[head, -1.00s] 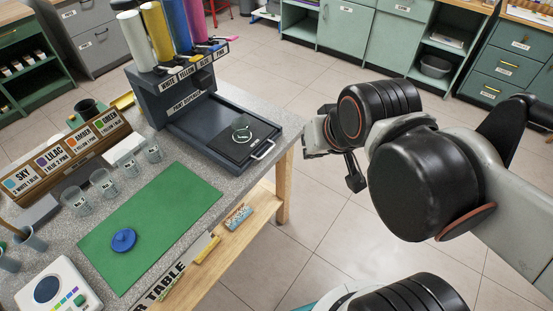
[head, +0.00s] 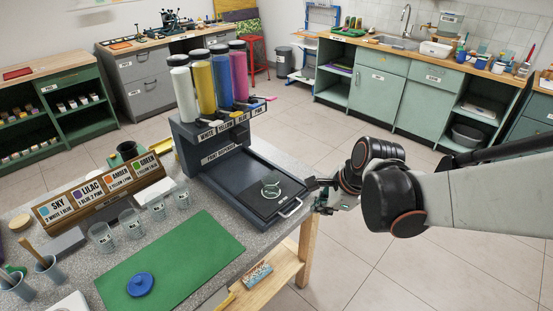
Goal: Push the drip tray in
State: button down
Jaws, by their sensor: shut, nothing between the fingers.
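The drip tray (head: 262,206) is a dark slab with a pale handle (head: 291,209) on its front edge. It lies at the front end of the dark base of the paint dispenser (head: 213,160), with the handle by the table's right edge. A clear glass cup (head: 271,189) stands on the tray. My gripper (head: 318,197) is just right of the handle, beyond the table edge. Its fingers are small and partly hidden by my wrist; they look shut and empty. I cannot tell whether they touch the tray.
Paint tubes in white, yellow, blue and pink (head: 209,78) stand on the dispenser. Clear cups (head: 157,207), a green mat (head: 175,265) and a blue lid (head: 140,284) lie to the left. Open floor (head: 400,240) is right of the table (head: 264,236).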

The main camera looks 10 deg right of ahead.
aim_at(295, 210)
jog(key=w+d+f+m+b, duration=0.1)
jog(key=w+d+f+m, duration=0.4)
jog(key=f+m, duration=0.25)
jog(key=shift+g+y, duration=0.3)
jog(key=shift+y, duration=0.1)
jog(key=shift+w+a+f+b, duration=0.9)
jog(key=shift+w+f, duration=0.15)
jog(key=shift+f, duration=0.45)
jog(key=shift+w+a+f+b, duration=0.85)
jog(key=shift+w+a+f, duration=0.15)
jog(key=shift+f, duration=0.5)
jog(key=shift+w+a+f+b, duration=0.9)
jog(key=shift+w+f, duration=0.2)
jog(key=shift+f, duration=0.4)
jog(key=shift+d, duration=0.1)
jog(key=w+a, duration=0.2)
jog(key=w, duration=0.1)
jog(key=shift+w+a, duration=0.2)
jog(key=shift+a, duration=0.05)
jog(key=shift+d, duration=0.1)
